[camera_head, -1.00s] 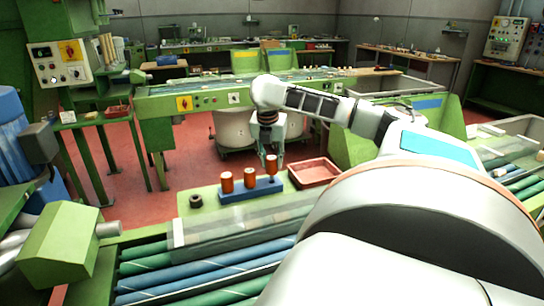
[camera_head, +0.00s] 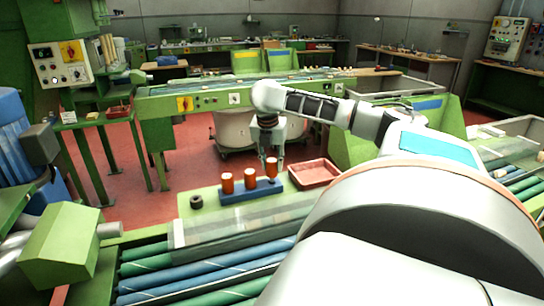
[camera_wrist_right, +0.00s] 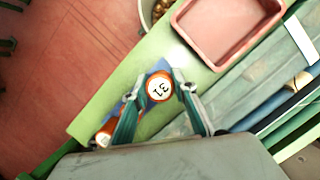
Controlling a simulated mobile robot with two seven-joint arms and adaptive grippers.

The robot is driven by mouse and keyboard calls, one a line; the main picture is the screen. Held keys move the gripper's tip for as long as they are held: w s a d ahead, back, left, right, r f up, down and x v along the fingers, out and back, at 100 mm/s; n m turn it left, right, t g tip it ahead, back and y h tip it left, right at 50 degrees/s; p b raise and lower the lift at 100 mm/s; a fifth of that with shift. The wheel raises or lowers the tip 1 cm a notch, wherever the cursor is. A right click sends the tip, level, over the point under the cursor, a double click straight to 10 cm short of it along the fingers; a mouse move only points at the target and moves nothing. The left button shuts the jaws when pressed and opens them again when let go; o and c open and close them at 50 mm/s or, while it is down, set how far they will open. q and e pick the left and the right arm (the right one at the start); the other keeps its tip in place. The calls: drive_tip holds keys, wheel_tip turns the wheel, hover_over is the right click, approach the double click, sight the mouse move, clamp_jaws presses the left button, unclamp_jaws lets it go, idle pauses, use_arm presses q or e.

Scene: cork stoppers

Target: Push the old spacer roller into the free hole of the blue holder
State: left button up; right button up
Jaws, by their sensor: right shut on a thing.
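The blue holder (camera_head: 236,194) stands on the green bench ledge; part of it also shows in the wrist view. Two orange rollers, one at the left (camera_head: 227,183) and one in the middle (camera_head: 250,179), stand upright in it. The old spacer roller (camera_head: 271,167), orange with a white top marked 31 (camera_wrist_right: 159,87), is upright at the holder's right end and sits higher than the others. My right gripper (camera_head: 270,160) is shut on it, with a finger on each side in the wrist view (camera_wrist_right: 160,92). The hole below it is hidden. My left gripper is not in view.
A pink-red tray (camera_head: 316,174) stands just right of the holder. A dark ring (camera_head: 196,201) lies on the ledge to its left. Blue and green conveyor rollers (camera_head: 190,278) run in front. A pale bin stands behind the ledge.

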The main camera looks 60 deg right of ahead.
drive_tip(key=shift+f, duration=1.2)
idle(1.1)
drive_tip(key=o, duration=1.2)
drive_tip(key=v, duration=1.2)
